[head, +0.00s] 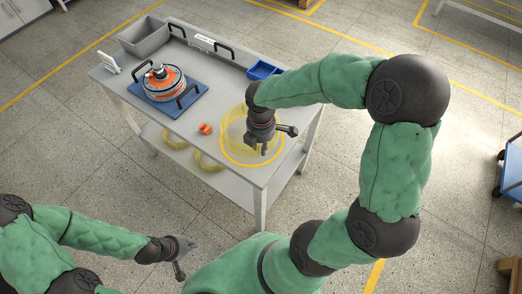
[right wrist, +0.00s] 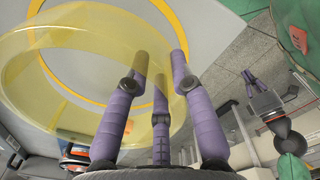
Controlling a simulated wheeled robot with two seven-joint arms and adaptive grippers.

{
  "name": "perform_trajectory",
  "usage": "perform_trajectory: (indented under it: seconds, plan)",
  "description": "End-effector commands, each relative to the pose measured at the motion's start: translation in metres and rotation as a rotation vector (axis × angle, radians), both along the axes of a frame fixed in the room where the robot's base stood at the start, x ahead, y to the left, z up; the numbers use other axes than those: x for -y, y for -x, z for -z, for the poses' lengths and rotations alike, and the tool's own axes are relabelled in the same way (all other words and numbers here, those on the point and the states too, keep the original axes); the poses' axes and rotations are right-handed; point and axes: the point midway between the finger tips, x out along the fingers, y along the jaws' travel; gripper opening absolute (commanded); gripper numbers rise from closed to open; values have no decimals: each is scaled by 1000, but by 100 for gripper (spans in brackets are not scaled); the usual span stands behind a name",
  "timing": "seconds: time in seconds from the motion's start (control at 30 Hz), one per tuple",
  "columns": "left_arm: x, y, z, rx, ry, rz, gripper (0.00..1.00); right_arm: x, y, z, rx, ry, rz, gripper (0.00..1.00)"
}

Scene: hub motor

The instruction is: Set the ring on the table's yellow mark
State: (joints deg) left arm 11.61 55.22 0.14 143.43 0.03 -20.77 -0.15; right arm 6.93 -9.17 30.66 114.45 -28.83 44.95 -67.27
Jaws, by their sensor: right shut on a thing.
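The translucent yellow ring (head: 231,120) is over the yellow circle mark (head: 226,152) at the table's right front. In the right wrist view, the ring's wall (right wrist: 40,70) passes between the fingers, and the mark (right wrist: 75,91) shows through and inside it, off-centre. My right gripper (head: 262,149) is shut on the ring's wall; its purple fingers (right wrist: 163,70) show close up. I cannot tell whether the ring touches the table. My left gripper (head: 185,258) is empty in front of the table, its fingers spread apart.
On the table (head: 185,133) are an orange-and-grey motor (head: 163,85) on a blue plate (head: 180,105), a small orange part (head: 205,129), a grey bin (head: 144,38) and a blue bin (head: 262,70). More yellow rings (head: 208,162) lie on the lower shelf.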

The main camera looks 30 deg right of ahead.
Motion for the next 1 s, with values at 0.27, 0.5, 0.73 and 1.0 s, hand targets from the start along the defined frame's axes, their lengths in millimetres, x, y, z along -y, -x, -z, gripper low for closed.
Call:
perform_trajectory:
  seconds: [0.27,0.5,0.73,1.0]
  plan:
    - [0,0,23,0,0,0,0,2,-3,35,1,0,2,0]
    - [0,0,21,0,0,0,0,2,-3,33,2,0,2,0]
    - [0,0,22,0,0,0,0,2,-2,37,-1,0,1,35]
    - [0,0,22,0,0,0,0,2,-2,37,-1,0,1,47]
